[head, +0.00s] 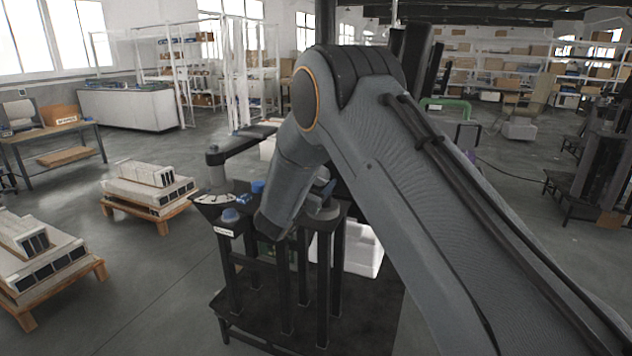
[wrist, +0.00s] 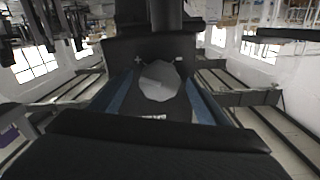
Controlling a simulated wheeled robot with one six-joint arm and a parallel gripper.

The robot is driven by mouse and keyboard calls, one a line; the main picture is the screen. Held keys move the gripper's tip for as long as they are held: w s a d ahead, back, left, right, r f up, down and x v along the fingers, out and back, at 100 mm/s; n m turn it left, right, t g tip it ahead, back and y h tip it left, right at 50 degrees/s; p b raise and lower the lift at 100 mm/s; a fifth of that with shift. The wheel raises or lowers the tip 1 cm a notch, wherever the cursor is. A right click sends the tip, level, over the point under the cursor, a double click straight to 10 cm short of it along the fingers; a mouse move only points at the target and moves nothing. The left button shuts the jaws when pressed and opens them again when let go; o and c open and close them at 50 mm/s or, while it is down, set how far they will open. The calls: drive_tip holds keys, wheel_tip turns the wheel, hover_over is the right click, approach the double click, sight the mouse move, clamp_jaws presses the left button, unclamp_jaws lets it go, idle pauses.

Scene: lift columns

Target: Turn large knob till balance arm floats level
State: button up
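A large grey knob (head: 322,208) sits on top of a black post stand, partly hidden by my arm. In the wrist view, a grey faceted knob (wrist: 160,80) lies between the blue-lined fingers of my gripper (wrist: 160,95). Gaps show on both sides of it, so the gripper looks open around it. In the head view my gripper (head: 325,190) is mostly hidden behind my forearm, just above the knob. A dark balance arm (head: 245,142) with a rounded left end extends behind the stand; its exact tilt is hard to tell.
The stand also carries a pale dial plate (head: 213,200), a small blue-topped knob (head: 230,215) and another blue part (head: 258,186). A white bin (head: 362,250) stands behind the posts. Pallets with pale blocks (head: 150,185) stand left. Open floor lies between them and the stand.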

drive_tip(key=b+v, duration=0.2)
drive_tip(key=v, duration=0.6)
drive_tip(key=shift+w, duration=0.1)
idle(0.3)
drive_tip(key=s+d+f+n+g+y, duration=0.45)
drive_tip(key=s+d+g+y, duration=0.3)
drive_tip(key=d, duration=0.45)
drive_tip(key=s+d+f+g, duration=0.1)
drive_tip(key=s+d, duration=0.4)
drive_tip(key=s, duration=0.5)
drive_tip(key=s+d+f+n+g+h, duration=0.1)
drive_tip(key=s+d+g, duration=0.3)
drive_tip(key=s, duration=0.6)
drive_tip(key=s+d+f+n+g, duration=0.1)
drive_tip(key=s+d+f+g, duration=0.2)
drive_tip(key=s, duration=0.7)
drive_tip(key=d, duration=0.2)
drive_tip(key=shift+d, duration=0.35)
